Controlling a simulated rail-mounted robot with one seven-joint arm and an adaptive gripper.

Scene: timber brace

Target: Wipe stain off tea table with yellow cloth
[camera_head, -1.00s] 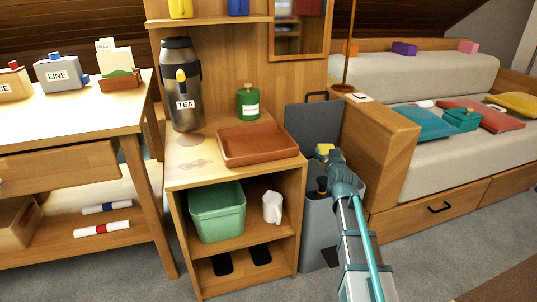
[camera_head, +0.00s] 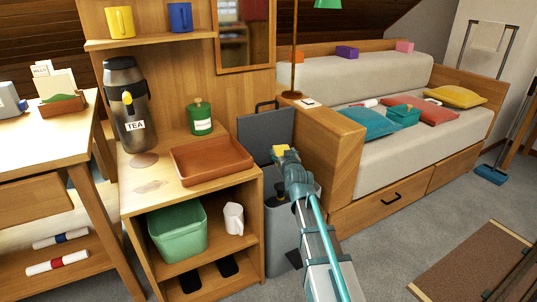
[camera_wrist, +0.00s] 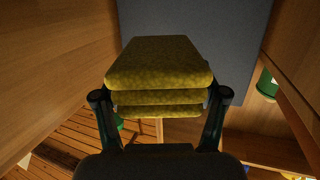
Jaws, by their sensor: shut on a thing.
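A folded yellow cloth (camera_wrist: 160,65) is held between the two fingers of my gripper (camera_wrist: 160,105) in the wrist view. In the head view the yellow cloth (camera_head: 285,153) shows at the end of my arm, right of the tea table and in front of the grey panel. The tea table (camera_head: 237,181) is a wooden cabinet with a brown stain (camera_head: 150,187) on its top, left of a brown tray (camera_head: 212,160). A second brown mark (camera_head: 143,160) lies by the foot of the tea dispenser (camera_head: 127,103). My gripper is apart from the tabletop.
A green jar (camera_head: 200,117) stands behind the tray. A grey bin (camera_head: 280,235) stands on the floor between the tea table and the sofa (camera_head: 400,150).

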